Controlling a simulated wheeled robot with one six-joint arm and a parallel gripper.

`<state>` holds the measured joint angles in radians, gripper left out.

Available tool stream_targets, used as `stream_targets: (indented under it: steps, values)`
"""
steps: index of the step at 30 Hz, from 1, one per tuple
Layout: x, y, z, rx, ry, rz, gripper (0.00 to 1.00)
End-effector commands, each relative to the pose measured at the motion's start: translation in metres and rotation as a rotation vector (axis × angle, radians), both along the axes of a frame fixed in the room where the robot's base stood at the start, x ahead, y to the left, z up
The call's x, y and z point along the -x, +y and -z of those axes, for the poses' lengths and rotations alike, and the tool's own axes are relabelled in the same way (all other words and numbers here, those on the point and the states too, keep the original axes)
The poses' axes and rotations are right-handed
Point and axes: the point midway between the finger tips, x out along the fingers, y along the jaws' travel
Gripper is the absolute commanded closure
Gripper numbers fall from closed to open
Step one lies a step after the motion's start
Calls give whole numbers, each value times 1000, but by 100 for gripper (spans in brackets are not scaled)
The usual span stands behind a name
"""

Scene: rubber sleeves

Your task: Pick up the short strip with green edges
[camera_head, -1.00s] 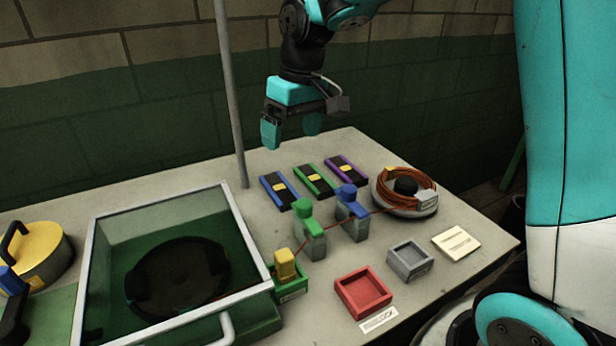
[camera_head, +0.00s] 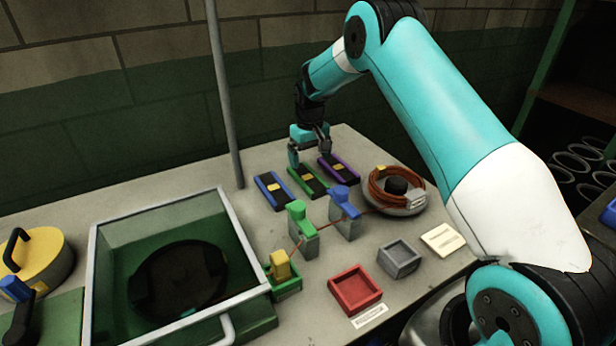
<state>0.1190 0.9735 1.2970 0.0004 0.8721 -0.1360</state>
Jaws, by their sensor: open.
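The short strip with green edges (camera_head: 307,181) lies on the table between a blue-edged strip (camera_head: 273,190) and a purple-edged strip (camera_head: 338,168). It is dark on top with a yellow patch in its middle. My gripper (camera_head: 309,162) is low over the far end of the green-edged strip, jaws apart. One teal finger shows at the left of that end, and the other is partly hidden by the gripper's body. I see nothing held between the fingers. Whether the fingers touch the strip or the table cannot be told.
A green clamp (camera_head: 301,218) and a blue clamp (camera_head: 344,205) on grey blocks stand in front of the strips. A coil of orange cable (camera_head: 392,180) sits at right. A grey pole (camera_head: 226,100) rises at left, behind a large glass-sided box (camera_head: 100,262). Red (camera_head: 352,292) and grey (camera_head: 398,262) trays stand in front.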

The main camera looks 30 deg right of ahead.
Motion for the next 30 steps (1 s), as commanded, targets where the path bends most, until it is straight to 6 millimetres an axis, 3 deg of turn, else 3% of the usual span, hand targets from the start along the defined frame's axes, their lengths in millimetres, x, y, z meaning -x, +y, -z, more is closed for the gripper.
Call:
stream_targets:
  steps: [8,16,25,30]
  values:
    - [0,2,22,0,1,-1,6]
    - [-2,6,61,0,1,0,6]
    - [-2,6,68,0,-1,0,6]
    - [-2,6,68,0,-1,0,43]
